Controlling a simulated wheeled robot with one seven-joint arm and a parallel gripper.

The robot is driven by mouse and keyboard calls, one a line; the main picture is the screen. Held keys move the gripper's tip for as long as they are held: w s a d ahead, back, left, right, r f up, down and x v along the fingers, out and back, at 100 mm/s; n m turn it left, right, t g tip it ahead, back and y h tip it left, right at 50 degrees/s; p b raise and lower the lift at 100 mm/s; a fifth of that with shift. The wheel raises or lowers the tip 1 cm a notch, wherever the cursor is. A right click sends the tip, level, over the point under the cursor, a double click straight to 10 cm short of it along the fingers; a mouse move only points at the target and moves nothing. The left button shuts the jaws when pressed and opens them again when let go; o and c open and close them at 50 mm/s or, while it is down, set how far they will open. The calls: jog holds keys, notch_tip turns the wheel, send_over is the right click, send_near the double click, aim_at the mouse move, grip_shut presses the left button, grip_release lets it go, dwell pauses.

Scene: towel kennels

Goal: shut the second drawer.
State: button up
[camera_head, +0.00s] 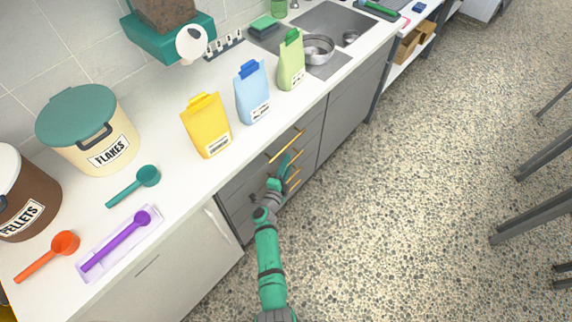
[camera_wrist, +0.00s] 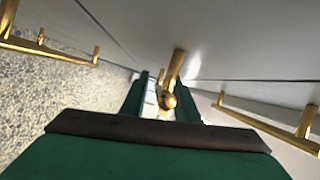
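The grey drawer stack (camera_head: 241,181) is under the counter in the head view, with brass bar handles down its front. The top handle (camera_head: 285,147) shows clearly; my green gripper (camera_head: 286,163) is at the front just below it and partly hides the lower handles. In the wrist view, a brass handle (camera_wrist: 172,72) lies between the two dark green fingers of my gripper (camera_wrist: 162,98). The fingers stand apart, with a gap beside the handle; I cannot tell whether they touch it. How far each drawer stands out is hard to tell.
Other brass handles show at the left (camera_wrist: 50,45) and right (camera_wrist: 262,118) in the wrist view. The white counter (camera_head: 165,215) above holds bags, tubs and scoops. The speckled floor (camera_head: 420,200) to the right is clear near the drawers; grey legs (camera_head: 530,215) stand farther right.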

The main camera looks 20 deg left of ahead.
jog(key=s, duration=1)
jog(key=shift+s+a+r, duration=0.25)
jog(key=shift+a+r, duration=0.1)
jog(key=shift+r, duration=0.05)
jog(key=shift+d, duration=0.1)
jog(key=s+d+r+n, duration=0.2)
jog(key=s+d+n, duration=0.1)
jog(key=s+d, duration=0.55)
jog(key=s+d+r+n, duration=0.3)
jog(key=s+r, duration=0.3)
jog(key=s, duration=0.3)
jog(key=s+d+r+n+g, duration=0.1)
jog(key=s+d+r+n, duration=0.2)
jog(key=s+r+n, duration=0.3)
jog(key=s+d+r+n, duration=0.3)
jog(key=s+r, duration=0.5)
jog(key=s, duration=0.5)
jog(key=shift+s+d+r+n+g+y, duration=0.3)
jog(key=shift+s+n+g, duration=0.1)
jog(key=shift+n, duration=0.3)
jog(key=shift+s, duration=0.1)
